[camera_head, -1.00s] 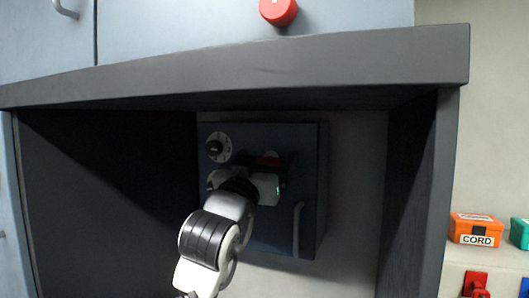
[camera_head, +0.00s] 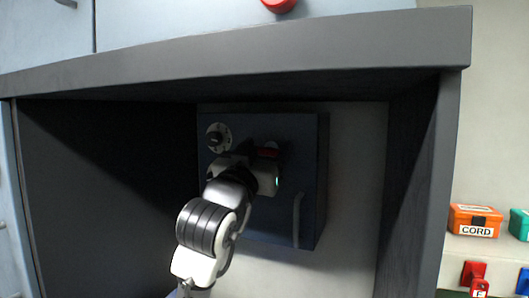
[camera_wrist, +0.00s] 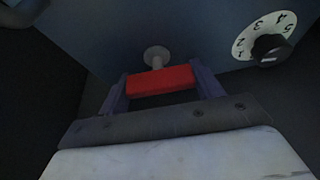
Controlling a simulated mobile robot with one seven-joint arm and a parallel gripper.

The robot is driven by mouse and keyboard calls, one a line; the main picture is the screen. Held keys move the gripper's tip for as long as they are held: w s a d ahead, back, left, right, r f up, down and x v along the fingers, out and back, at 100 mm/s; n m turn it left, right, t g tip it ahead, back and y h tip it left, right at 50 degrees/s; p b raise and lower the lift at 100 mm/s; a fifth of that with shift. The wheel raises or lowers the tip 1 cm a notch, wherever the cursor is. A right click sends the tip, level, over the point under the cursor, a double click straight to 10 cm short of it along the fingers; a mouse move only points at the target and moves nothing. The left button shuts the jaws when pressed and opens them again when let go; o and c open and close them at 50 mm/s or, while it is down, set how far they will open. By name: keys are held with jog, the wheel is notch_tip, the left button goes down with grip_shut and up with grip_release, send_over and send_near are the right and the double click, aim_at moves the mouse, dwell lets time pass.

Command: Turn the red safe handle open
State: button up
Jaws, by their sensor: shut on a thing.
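The dark blue safe (camera_head: 262,220) stands inside a dark open cabinet in the head view. Its red handle (camera_wrist: 160,81) sits on a round metal stem in the wrist view, with its bar lying nearly level there. My gripper (camera_wrist: 161,88) has one finger at each end of the red bar and is shut on it. A numbered dial (camera_head: 219,138) is at the safe's upper left. It also shows in the wrist view (camera_wrist: 245,45). The safe door looks closed.
The cabinet's thick top edge (camera_head: 240,60) and right wall (camera_head: 420,180) surround the safe. A grey vertical bar handle (camera_head: 297,220) is on the safe's right side. An orange CORD box (camera_head: 474,221) sits on a shelf outside, right. Free space lies left of the safe.

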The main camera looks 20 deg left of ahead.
jog(key=m+h+b, duration=0.1)
jog(key=m, duration=0.2)
jog(key=m+h+b, duration=0.1)
jog(key=m+h, duration=0.1)
jog(key=shift+f+m+g, duration=0.1)
jog(key=shift+m+g, duration=0.2)
jog(key=shift+m, duration=0.1)
jog(key=m+g+h, duration=0.1)
jog(key=m, duration=0.2)
jog(key=m+g+h+b, duration=0.1)
jog(key=m, duration=0.2)
jog(key=shift+d+h, duration=0.1)
jog(key=shift+h, duration=0.2)
jog(key=m+g+h, duration=0.1)
jog(key=m, duration=0.3)
jog(key=shift+m+g+p, duration=0.15)
jog(key=shift+m+g, duration=0.45)
jog(key=shift+m, duration=0.8)
jog(key=shift+m+g+p, duration=0.15)
jog(key=shift+m+g, duration=0.45)
jog(key=shift+m, duration=0.8)
jog(key=o, duration=1)
jog(key=shift+s+f, duration=0.1)
